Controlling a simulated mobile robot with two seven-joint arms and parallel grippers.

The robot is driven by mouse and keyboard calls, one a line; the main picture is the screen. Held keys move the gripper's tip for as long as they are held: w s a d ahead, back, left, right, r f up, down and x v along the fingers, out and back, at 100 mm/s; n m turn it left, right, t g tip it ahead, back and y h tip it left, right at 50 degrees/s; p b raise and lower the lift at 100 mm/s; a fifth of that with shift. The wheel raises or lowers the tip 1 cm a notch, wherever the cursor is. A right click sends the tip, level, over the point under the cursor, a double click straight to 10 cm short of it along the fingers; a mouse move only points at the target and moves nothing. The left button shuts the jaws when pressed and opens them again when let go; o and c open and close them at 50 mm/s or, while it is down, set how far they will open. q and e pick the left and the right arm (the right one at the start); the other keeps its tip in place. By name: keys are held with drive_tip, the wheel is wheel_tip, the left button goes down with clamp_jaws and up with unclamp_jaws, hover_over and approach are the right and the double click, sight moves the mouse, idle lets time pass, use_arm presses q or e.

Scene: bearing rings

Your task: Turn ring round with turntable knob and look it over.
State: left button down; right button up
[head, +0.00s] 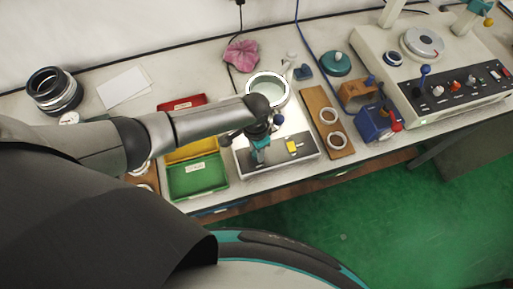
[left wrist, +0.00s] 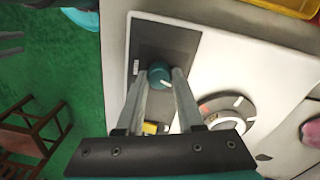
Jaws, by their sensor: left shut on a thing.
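My left gripper (left wrist: 162,80) is shut on the teal turntable knob (left wrist: 160,74), with one finger on each side of it. The knob sits on the dark panel of the white turntable box (left wrist: 240,55). In the left wrist view the round turntable (left wrist: 226,112) shows beside the gripper, with a ring-shaped part on it; the gripper's body partly covers it. In the head view my left gripper (head: 259,152) is over the box's front panel (head: 290,148), and my arm hides much of the turntable. A round magnifier (head: 268,90) stands behind the arm. My right gripper is out of view.
Green (head: 198,177), yellow and red trays lie left of the box. A wooden board (head: 327,121) with pale rings lies to its right, beside a blue block (head: 373,123). A large instrument (head: 440,75) fills the right end. Black rings (head: 54,90) stand at far left.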

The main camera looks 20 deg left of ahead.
use_arm(q)
drive_tip(key=shift+m, duration=1.1)
drive_tip(key=c, duration=0.5)
unclamp_jaws()
drive_tip(key=shift+c, duration=0.2)
wheel_tip(320, 180, up, 15)
drive_tip(key=p, duration=0.3)
drive_tip(key=shift+w+a+r, duration=0.15)
drive_tip(key=shift+w+a, duration=0.05)
drive_tip(key=shift+w, duration=0.05)
drive_tip(key=shift+s, duration=0.15)
